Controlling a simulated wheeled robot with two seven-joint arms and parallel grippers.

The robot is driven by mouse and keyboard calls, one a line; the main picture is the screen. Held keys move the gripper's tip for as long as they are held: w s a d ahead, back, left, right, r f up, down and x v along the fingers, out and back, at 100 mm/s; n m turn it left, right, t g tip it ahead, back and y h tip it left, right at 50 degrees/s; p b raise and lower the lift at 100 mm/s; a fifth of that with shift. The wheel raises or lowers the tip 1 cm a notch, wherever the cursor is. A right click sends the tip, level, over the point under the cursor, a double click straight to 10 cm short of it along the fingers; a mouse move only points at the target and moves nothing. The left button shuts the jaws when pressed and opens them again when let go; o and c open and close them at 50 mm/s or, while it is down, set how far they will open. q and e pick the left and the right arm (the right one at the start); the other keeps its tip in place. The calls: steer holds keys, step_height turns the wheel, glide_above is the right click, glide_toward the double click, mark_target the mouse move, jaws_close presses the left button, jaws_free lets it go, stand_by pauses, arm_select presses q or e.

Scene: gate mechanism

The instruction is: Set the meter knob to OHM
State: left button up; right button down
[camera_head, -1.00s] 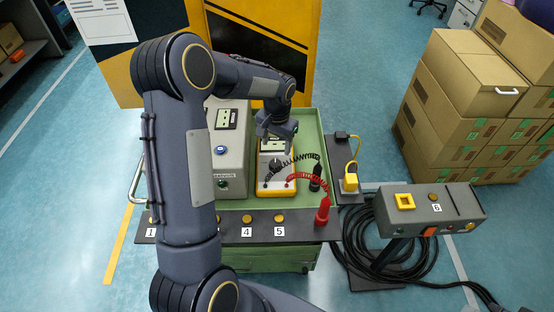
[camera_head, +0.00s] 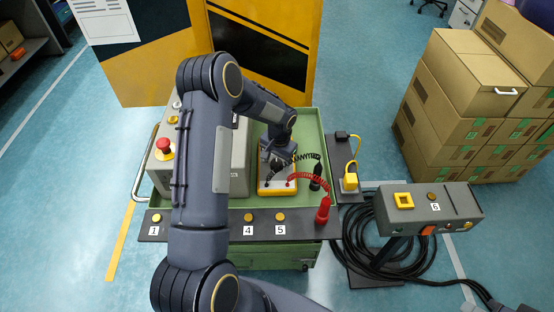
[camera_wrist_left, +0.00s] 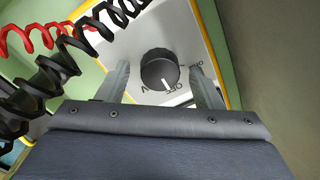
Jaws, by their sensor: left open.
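The meter (camera_head: 264,188) is a yellow-edged box with a pale face, on the green cart. Its round black knob (camera_wrist_left: 160,70) shows in the left wrist view. The knob's white mark points down in that view, close to the OFF lettering, with a V to the left of it. Small lettering to the right, beside the finger, is partly hidden and hard to read. My left gripper (camera_head: 278,158) is over the meter, open, with one finger on each side of the knob and gaps between. My right gripper is not in view.
Black and red coiled leads run from the meter to a black probe (camera_head: 316,176) and a red probe (camera_head: 323,211). A grey box with a red button (camera_head: 164,147) stands left of the meter. A yellow plug (camera_head: 350,182) and a control box (camera_head: 460,205) are to the right.

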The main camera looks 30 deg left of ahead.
arm_select(q)
steer(key=shift+c, duration=0.4)
steer(key=c, duration=0.9)
steer(key=shift+w+f+n+b, duration=0.1)
steer(key=shift+f+n+b, duration=0.1)
steer(key=shift+n+b, duration=2.45)
steer(key=shift+n, duration=0.05)
steer(key=n+b, duration=0.1)
steer(key=n, duration=0.2)
steer(key=shift+r+g, duration=0.15)
steer(key=shift+g, duration=0.15)
steer(key=shift+n+b, duration=0.55)
steer(key=shift+n, duration=1.15)
steer(key=shift+r, duration=0.1)
steer(key=o, duration=1)
